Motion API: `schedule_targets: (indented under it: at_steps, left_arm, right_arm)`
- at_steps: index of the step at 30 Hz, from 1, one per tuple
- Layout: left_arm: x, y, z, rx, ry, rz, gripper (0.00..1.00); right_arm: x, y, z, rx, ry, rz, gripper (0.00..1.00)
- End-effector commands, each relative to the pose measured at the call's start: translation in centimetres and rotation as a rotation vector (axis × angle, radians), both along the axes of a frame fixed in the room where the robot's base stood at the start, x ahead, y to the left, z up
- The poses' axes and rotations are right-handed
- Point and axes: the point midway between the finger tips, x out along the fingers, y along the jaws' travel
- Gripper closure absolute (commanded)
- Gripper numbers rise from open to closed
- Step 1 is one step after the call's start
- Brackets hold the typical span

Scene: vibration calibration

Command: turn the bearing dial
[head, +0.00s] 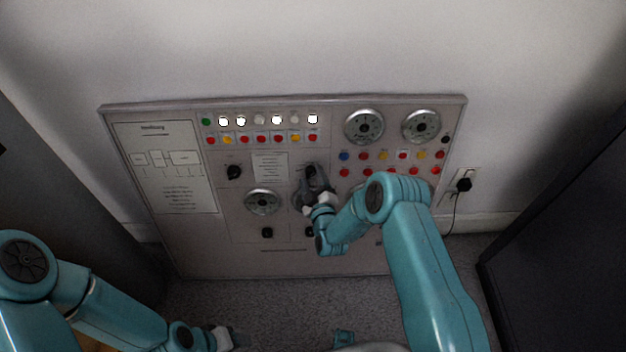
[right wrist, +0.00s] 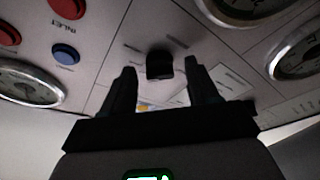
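A grey control panel (head: 285,262) stands against the wall. My right gripper (head: 314,182) is in front of its middle, at a black knob (head: 310,169) that it partly hides. In the right wrist view the fingers (right wrist: 158,82) are open, with a black knob (right wrist: 160,65) between and just beyond the fingertips. A gap shows on each side of the knob. No label naming the bearing dial is readable. My left gripper (head: 228,338) is low at the bottom edge, away from the panel; its fingers are unclear.
Another black knob (head: 234,172) sits to the left, above a round gauge (head: 262,202). Two larger gauges (head: 364,127) (head: 421,126) are at the upper right. A blue button (head: 345,156) is close to the right gripper. Dark cabinets (head: 560,220) flank the panel.

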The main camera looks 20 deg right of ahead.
Motion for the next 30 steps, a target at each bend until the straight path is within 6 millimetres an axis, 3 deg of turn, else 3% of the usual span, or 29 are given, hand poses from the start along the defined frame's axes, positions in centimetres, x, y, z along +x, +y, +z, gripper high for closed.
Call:
schedule_targets:
  at_steps: [1,5,17,30]
  left_arm:
    - [0.0,0.0,0.0,0.000,0.000,0.000,0.41]
    - [0.0,0.0,0.0,0.000,0.000,0.000,0.41]
    - [0.0,0.0,-0.9,0.000,0.000,0.000,0.41]
    - [0.0,0.0,-4.4,0.000,0.000,0.000,0.41]
  right_arm:
    - [0.0,0.0,0.0,0.000,0.000,0.000,0.53]
    - [0.0,0.0,0.0,0.000,-0.001,-0.001,0.96]
    - [0.0,0.0,-0.2,0.057,-0.019,-0.012,0.96]
    - [0.1,0.3,-0.5,0.376,-0.112,-0.078,0.96]
